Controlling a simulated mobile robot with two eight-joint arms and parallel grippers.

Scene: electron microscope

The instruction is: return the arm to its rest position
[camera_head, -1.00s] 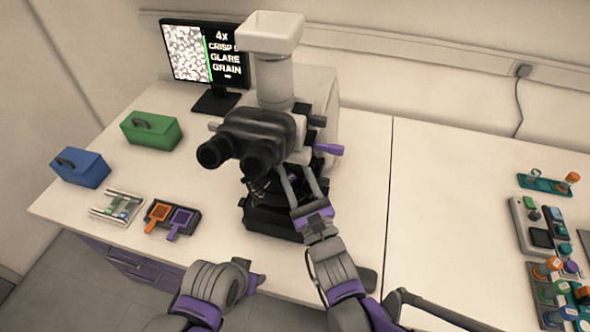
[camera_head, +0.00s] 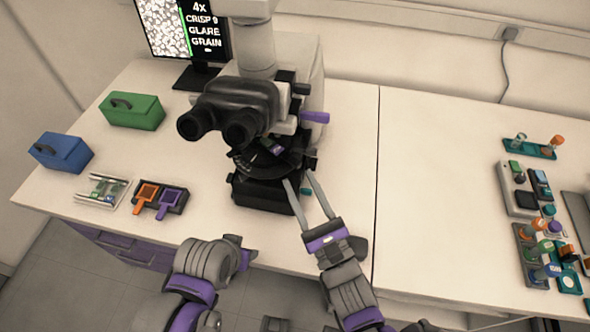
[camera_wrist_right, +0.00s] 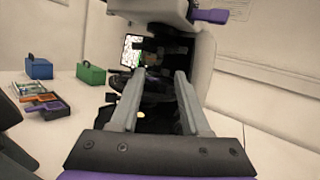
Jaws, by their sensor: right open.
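My right gripper (camera_head: 304,182) is open and empty, with its two long grey fingers apart just in front of the right side of the microscope base (camera_head: 262,194). In the right wrist view my right gripper (camera_wrist_right: 157,80) shows its fingers spread toward the microscope (camera_wrist_right: 190,50), with nothing between the tips. The microscope (camera_head: 245,105) stands on the table with its black eyepieces facing me. My left arm (camera_head: 208,262) comes in at the bottom, at the front table edge. Its fingers are not clear enough to show their state.
A blue box (camera_head: 62,152) and a green box (camera_head: 132,110) stand at the left. A slide rack (camera_head: 104,192) and a tray with orange and purple holders (camera_head: 160,198) lie in front. Coloured bottles (camera_head: 540,250) stand far right.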

